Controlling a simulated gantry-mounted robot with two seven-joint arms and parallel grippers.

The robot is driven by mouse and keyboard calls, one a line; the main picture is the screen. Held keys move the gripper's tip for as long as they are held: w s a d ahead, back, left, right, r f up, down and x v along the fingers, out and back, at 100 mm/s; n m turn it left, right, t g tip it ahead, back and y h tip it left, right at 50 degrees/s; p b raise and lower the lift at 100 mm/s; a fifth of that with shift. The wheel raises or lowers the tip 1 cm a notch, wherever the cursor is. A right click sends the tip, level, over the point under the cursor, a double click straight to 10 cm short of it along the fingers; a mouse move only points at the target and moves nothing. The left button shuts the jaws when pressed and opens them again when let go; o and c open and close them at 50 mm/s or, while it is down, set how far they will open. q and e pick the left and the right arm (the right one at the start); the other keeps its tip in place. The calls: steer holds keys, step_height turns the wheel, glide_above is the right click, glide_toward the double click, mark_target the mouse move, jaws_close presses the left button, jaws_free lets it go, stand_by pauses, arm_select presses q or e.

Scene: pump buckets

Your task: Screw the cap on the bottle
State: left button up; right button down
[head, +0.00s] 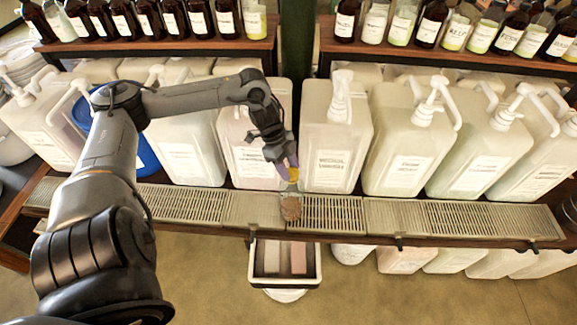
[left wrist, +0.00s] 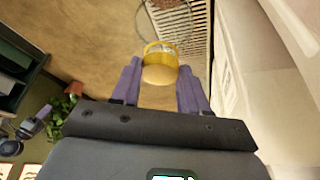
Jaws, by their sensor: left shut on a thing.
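My left gripper (head: 290,168) hangs over the drip-tray ledge, in front of the white jugs. The cap appears apart from the bottle. My right gripper cannot be made out.
Large white pump jugs (head: 338,140) stand in a row behind the drip tray (head: 470,219). Shelves above hold several brown bottles (head: 385,25). A white-rimmed bin (head: 285,263) sits below the ledge. The floor in front is clear.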

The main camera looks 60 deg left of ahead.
arm_select(q)
steer(key=shift+f, duration=0.25)
arm_select(e)
steer(key=shift+d+f, duration=0.1)
arm_select(q)
steer(key=shift+s+f+b, duration=0.1)
steer(key=shift+f+b, duration=0.2)
steer(key=shift+f, duration=0.35)
arm_select(e)
steer(key=shift+f, duration=0.2)
arm_select(q)
steer(key=o, duration=1.1)
steer(key=shift+a, duration=0.1)
arm_select(e)
steer(key=shift+w, duration=0.1)
arm_select(q)
steer(key=shift+r, duration=0.1)
steer(key=shift+r+p, duration=0.8)
steer(key=shift+p, duration=0.05)
steer(key=p+v, duration=0.5)
steer(key=v, duration=0.2)
steer(key=shift+r+p, duration=0.2)
steer(key=shift+p, duration=0.15)
arm_select(e)
step_height(320, 180, up, 8)
steer(key=a, duration=0.2)
steer(key=shift+s+f, duration=0.25)
steer(key=shift+s, duration=0.1)
